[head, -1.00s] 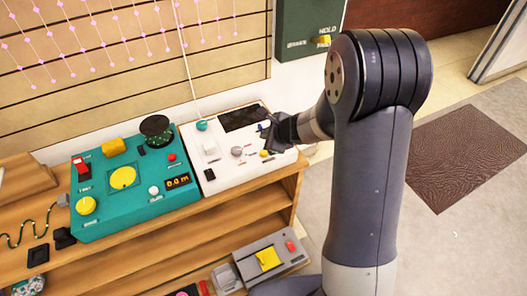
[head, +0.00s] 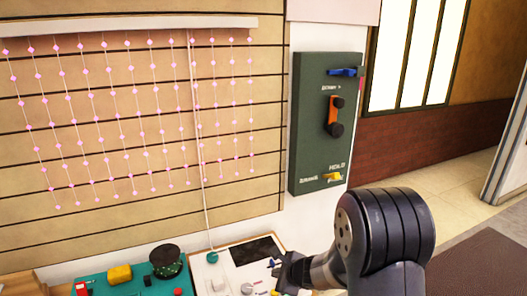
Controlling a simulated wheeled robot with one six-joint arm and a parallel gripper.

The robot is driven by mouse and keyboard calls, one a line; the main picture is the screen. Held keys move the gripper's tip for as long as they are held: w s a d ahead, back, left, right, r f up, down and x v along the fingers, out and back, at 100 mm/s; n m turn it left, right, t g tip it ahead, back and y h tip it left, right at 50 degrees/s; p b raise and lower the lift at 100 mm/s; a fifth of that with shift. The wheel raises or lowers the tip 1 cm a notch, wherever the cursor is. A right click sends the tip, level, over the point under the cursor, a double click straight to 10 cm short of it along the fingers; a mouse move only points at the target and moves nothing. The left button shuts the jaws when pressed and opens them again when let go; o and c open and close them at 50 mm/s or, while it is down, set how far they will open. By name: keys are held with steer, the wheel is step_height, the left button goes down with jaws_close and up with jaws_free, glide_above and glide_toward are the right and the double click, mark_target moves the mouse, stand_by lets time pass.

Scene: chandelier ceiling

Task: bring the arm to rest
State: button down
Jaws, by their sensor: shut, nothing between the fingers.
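My gripper (head: 278,267) is at the lower middle of the head view, over the right side of the white control panel (head: 229,270). Its dark fingers are shut, with nothing seen between them. They are small here, and I cannot tell whether they touch the panel. A small blue part shows beside the fingertips. My arm comes in from the lower right, its rounded elbow in front of the gripper's right side.
A teal console (head: 134,283) stands left of the panel. A cord runs down to a teal knob (head: 212,257). A dark green wall box (head: 322,125) with blue, orange and yellow controls hangs above the gripper. A strung pink-bead display (head: 130,120) covers the slatted wall.

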step_height(320, 180, up, 4)
steer(key=shift+f+p, duration=0.25)
steer(key=shift+p, duration=0.8)
steer(key=shift+f, duration=0.1)
